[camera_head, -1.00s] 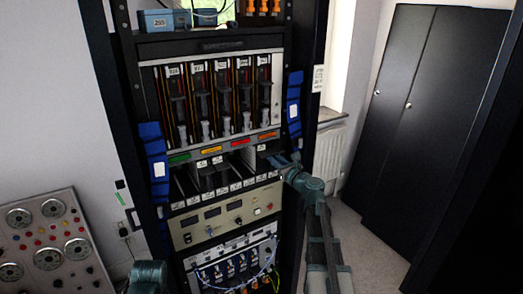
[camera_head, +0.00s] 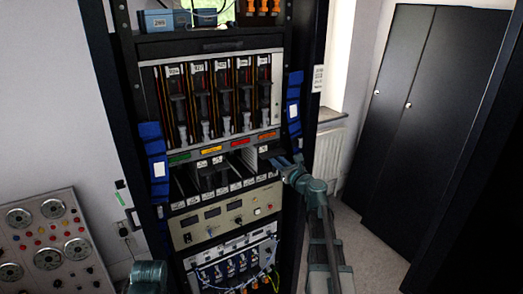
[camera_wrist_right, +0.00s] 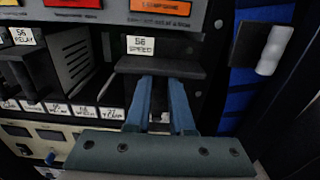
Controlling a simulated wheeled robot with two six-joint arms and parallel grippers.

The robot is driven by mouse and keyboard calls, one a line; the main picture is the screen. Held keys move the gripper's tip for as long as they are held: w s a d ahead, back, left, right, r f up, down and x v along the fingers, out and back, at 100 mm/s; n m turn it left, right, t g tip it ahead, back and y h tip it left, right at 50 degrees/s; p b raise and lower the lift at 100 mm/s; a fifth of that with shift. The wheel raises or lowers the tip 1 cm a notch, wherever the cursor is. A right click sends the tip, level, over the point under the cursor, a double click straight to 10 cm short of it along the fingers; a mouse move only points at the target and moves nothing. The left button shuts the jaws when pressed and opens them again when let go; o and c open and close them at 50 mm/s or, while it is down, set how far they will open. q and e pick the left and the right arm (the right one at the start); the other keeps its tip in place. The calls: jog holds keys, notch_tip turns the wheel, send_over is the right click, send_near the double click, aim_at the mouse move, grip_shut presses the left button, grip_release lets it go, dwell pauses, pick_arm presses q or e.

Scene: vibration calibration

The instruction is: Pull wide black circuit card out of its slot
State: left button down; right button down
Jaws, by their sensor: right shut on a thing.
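The wide black circuit card (camera_wrist_right: 165,66) shows its dark front bar and a white label at the rightmost slot, under an orange tag. My right gripper (camera_wrist_right: 161,82) is shut on this bar, its two blue fingers reaching up to it in the right wrist view. In the head view the right gripper (camera_head: 276,160) is at the right end of the lower card row, and the card's dark front (camera_head: 268,150) shows just behind it. How far the card stands out of its slot cannot be told. The left gripper's fingers are not in view.
Other dark cards (camera_head: 212,176) sit in the same lower row, left of the gripper. Tall cards (camera_head: 223,100) fill the upper row. Blue padded strips (camera_head: 294,100) flank the rack. A power panel (camera_head: 225,215) is below. Open floor lies to the right.

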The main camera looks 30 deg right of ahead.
jog(key=shift+s, duration=0.15)
jog(key=shift+s+d+r, duration=0.1)
jog(key=shift+s, duration=0.6)
jog(key=shift+s+d+r, duration=0.1)
jog(key=shift+s, duration=0.55)
jog(key=shift+a, duration=0.1)
